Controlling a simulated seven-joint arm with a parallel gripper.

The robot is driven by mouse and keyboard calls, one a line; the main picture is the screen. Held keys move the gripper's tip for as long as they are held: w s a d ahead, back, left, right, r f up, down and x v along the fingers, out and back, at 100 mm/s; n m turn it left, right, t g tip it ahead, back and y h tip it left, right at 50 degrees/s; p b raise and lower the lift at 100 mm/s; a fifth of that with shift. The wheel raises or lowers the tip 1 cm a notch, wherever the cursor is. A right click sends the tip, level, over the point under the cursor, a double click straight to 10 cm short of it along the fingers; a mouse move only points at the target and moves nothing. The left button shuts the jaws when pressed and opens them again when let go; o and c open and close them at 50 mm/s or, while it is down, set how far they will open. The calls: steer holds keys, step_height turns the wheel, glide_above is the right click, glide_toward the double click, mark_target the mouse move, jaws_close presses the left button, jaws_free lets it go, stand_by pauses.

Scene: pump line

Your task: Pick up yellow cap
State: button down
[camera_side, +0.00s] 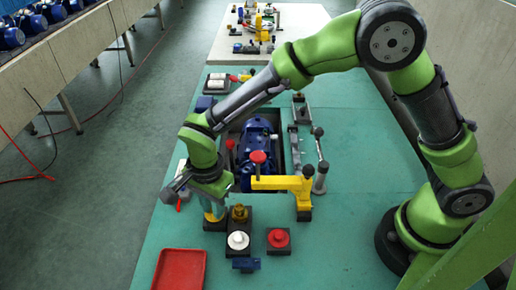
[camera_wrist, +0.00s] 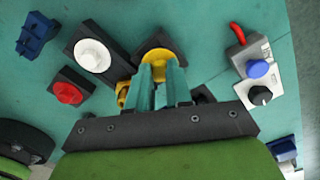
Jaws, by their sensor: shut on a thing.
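The yellow cap (camera_side: 211,217) is below my gripper (camera_side: 212,204) in the side view, at its dark square base (camera_side: 215,226). In the wrist view the yellow cap (camera_wrist: 157,56) shows at the tips of my two teal fingers (camera_wrist: 160,76), which are shut on it and hide part of it. I cannot tell whether the cap is clear of its base. A brass-coloured cap (camera_side: 239,213) stands just to the right, partly hidden behind a finger in the wrist view (camera_wrist: 123,93).
A white cap (camera_side: 238,240) and a red cap (camera_side: 278,238) sit nearby on dark bases. A blue block (camera_side: 245,265) and a red tray (camera_side: 180,270) are at the front. A blue pump (camera_side: 256,148) and a yellow bracket (camera_side: 283,183) stand behind. A control box (camera_wrist: 252,72) is close by.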

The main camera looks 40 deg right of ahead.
steer(key=shift+r, duration=0.25)
steer(key=shift+r, duration=2.2)
